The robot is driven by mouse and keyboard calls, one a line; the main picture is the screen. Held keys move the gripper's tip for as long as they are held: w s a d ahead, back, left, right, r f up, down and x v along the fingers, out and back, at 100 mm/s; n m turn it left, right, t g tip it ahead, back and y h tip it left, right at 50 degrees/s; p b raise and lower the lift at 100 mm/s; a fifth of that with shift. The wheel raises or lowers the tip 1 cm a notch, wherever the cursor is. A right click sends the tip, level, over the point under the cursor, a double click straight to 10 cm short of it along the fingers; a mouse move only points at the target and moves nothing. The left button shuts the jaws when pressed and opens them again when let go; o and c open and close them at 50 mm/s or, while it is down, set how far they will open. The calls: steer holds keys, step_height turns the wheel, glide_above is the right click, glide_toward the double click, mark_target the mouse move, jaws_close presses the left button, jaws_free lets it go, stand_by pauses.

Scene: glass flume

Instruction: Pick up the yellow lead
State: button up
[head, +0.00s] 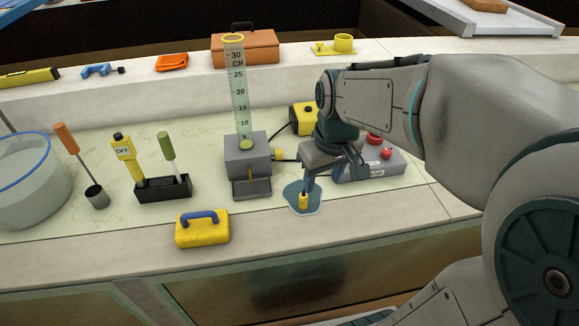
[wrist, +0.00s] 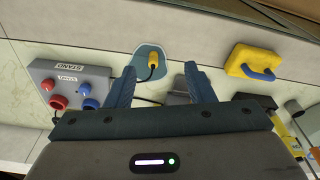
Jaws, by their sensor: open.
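The yellow lead's yellow end (head: 303,201) lies on a flat blue patch (head: 316,204) at the front of the pale bench. In the wrist view this yellow end (wrist: 153,61) shows on the blue patch (wrist: 146,50), with a dark tip. My gripper (head: 310,184) is above and just behind it, pointing down. In the wrist view my gripper (wrist: 160,68) is open and empty, and the yellow end appears between the two blue fingertips, nearer the left one. Whether the fingers are level with it I cannot tell.
A grey box (head: 385,165) with red knobs stands close right of my gripper. A grey block (head: 247,160) with a clear graduated tube (head: 239,95) stands left. A yellow block with blue handle (head: 203,230) sits on the front ledge. A black holder (head: 163,190) is farther left.

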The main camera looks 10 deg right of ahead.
mark_target(303, 195)
steer(key=w+f+n+g+b, duration=0.2)
steer(key=w+f+n+b, duration=0.15)
steer(key=w+f, duration=0.6)
steer(key=shift+n, duration=0.55)
steer(key=f, duration=0.2)
steer(key=w+f, duration=0.1)
steer(key=f, duration=0.1)
steer(key=w+f, duration=0.1)
steer(key=f, duration=0.2)
steer(key=shift+a, duration=0.2)
steer(key=shift+w+a+f, duration=0.1)
steer(key=shift+w+f, duration=0.15)
steer(key=shift+f, duration=1.1)
steer(key=shift+w+a+f, duration=0.1)
steer(key=shift+w+f, duration=0.1)
steer(key=shift+f, duration=1.1)
jaws_close()
